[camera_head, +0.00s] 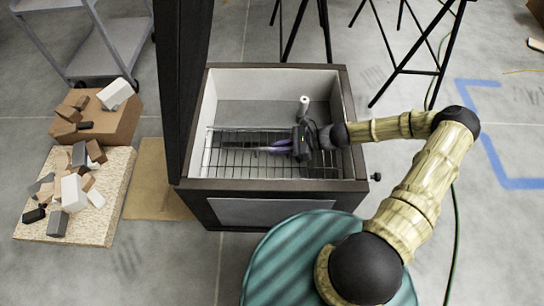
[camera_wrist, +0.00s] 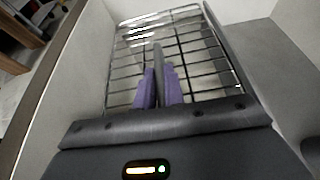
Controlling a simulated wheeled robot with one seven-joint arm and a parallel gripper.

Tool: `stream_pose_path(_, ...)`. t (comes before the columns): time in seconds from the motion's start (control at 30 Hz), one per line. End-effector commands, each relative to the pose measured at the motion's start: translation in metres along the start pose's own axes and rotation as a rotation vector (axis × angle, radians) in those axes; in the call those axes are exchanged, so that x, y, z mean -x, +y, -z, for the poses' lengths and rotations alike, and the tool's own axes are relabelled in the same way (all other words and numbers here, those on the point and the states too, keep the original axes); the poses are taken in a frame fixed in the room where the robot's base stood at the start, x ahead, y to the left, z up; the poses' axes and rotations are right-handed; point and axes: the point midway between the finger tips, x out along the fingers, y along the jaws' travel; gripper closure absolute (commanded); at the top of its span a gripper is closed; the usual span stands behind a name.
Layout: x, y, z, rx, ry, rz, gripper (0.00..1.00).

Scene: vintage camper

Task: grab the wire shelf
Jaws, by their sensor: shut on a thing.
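The wire shelf (camera_head: 235,160) is a dark metal grid inside an open-topped box with dark edges and pale inner walls. In the wrist view the wire shelf (camera_wrist: 205,50) spreads out beyond my fingers. My gripper (camera_head: 262,149) reaches into the box from the right, low over the shelf. In the wrist view the purple fingers of my gripper (camera_wrist: 158,85) are close together over the grid, with a grey strip between them. They appear shut on a part of the wire shelf; the exact contact is hard to make out.
The box (camera_head: 270,185) has raised walls around the shelf. Its tall dark lid or door (camera_head: 182,80) stands up at the left. A small white cylinder (camera_head: 304,101) is inside the box. Boards with loose blocks (camera_head: 110,215) lie at left. Black stand legs (camera_head: 410,70) are behind.

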Motion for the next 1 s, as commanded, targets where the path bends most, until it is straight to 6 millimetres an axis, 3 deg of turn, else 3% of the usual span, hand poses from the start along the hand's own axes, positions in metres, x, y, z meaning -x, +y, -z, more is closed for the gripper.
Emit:
stream_pose_path(0.47, 0.003, 0.000, -0.007, 0.001, -0.001, -0.001, 1.00)
stream_pose_path(0.67, 0.015, 0.000, -0.035, 0.002, 0.000, -0.001, 1.00)
stream_pose_path(1.0, 0.043, 0.000, -0.103, 0.001, 0.000, 0.000, 1.00)
